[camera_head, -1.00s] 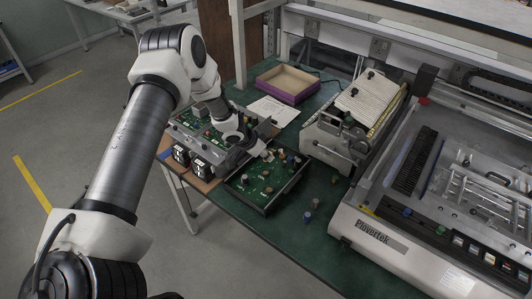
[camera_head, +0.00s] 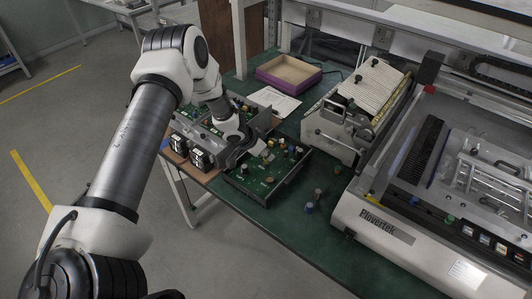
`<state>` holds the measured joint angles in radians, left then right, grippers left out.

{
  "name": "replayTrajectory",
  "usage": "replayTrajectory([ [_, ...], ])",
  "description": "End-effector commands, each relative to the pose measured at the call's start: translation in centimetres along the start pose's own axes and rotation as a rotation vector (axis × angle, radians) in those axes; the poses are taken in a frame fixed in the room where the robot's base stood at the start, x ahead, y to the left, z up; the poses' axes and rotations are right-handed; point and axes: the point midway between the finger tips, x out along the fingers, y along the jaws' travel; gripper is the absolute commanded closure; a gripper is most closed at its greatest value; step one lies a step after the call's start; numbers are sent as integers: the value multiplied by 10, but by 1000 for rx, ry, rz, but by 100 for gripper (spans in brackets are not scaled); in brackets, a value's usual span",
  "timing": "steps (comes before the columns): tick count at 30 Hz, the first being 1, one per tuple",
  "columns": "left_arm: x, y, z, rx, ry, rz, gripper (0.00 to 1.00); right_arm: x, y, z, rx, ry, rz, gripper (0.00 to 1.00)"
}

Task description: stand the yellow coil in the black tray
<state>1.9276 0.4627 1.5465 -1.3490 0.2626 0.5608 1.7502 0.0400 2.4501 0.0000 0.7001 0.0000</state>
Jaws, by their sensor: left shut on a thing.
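The black tray (camera_head: 289,185) lies on the green table top, with a green board and several small parts inside it. My left gripper (camera_head: 252,153) is at the tray's far left edge, low over it. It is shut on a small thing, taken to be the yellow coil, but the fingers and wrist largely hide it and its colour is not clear. I cannot tell whether the held thing touches the tray. My right gripper is not in view.
Left of the tray stands a metal unit with black blocks (camera_head: 201,160). A purple box (camera_head: 289,87) and a paper sheet (camera_head: 274,107) lie behind. Small cylinders (camera_head: 317,194) stand right of the tray. Large machines (camera_head: 384,225) fill the right side. Bare green table lies in front.

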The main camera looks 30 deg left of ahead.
Motion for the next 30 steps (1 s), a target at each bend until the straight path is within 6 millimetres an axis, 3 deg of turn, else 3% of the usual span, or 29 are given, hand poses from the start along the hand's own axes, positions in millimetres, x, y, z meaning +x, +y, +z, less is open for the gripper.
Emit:
replayTrajectory([
  [30,4,0,4,-1,0,0,100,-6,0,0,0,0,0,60],
])
